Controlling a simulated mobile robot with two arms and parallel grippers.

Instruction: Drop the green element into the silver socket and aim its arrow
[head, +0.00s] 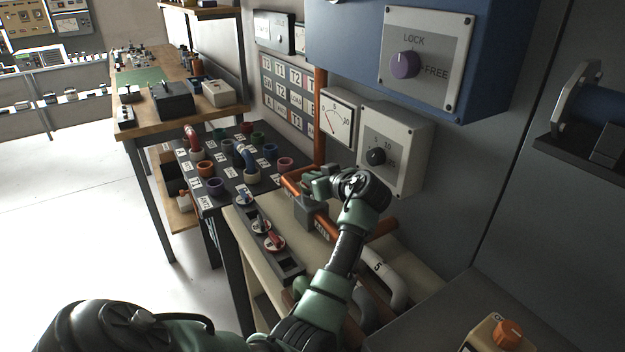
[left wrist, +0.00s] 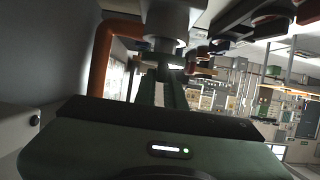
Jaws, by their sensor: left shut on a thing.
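My left gripper (head: 322,184) is shut, its fingers over a grey block (head: 307,212) on the orange pipe run. This block looks like the silver socket; its opening is hidden from me. The green element seems to be between the fingers, but they mostly hide it, and its arrow cannot be read. I cannot tell whether it touches the socket. In the left wrist view the fingers (left wrist: 168,88) reach toward dark and pale parts that are hard to make out. My right gripper is not in view.
A board of coloured rings (head: 221,172) lies behind. A grey knob box (head: 411,151) stands close beside my gripper.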

